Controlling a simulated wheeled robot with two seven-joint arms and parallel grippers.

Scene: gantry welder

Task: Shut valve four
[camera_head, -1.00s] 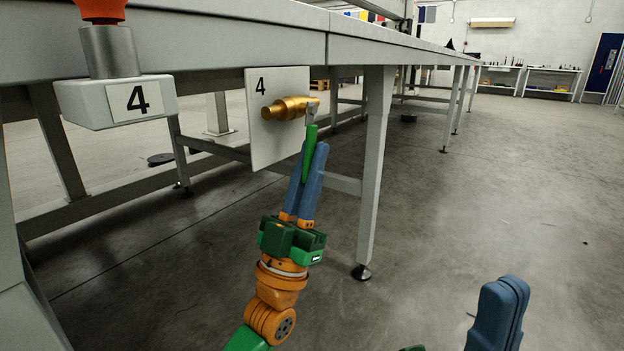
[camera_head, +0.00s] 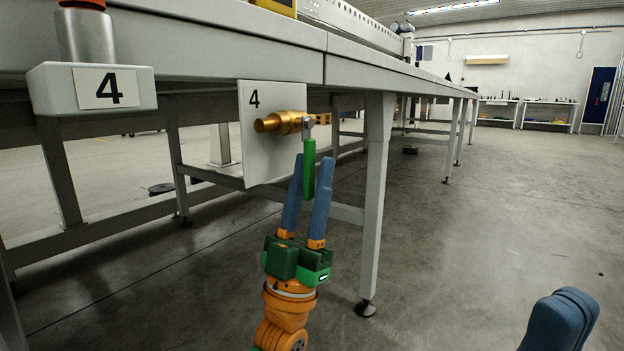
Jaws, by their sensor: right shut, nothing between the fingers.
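The brass valve (camera_head: 284,122) sits on a white plate (camera_head: 262,158) marked 4. Its green handle (camera_head: 309,168) hangs straight down from the metal stem, across the line of the brass body. My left gripper (camera_head: 313,158) comes up from below. Its two blue fingers are spread, with the handle's lower part between them in the picture and gaps showing on both sides. I cannot tell whether either finger touches it. My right gripper (camera_head: 568,306) is at the bottom right, its blue fingers together, away from the valve.
A long grey table (camera_head: 390,64) runs above the valve, with a leg (camera_head: 376,210) just right of my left gripper. A box labelled 4 (camera_head: 95,88) with a metal cylinder hangs at upper left. Concrete floor (camera_head: 480,220) to the right is clear.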

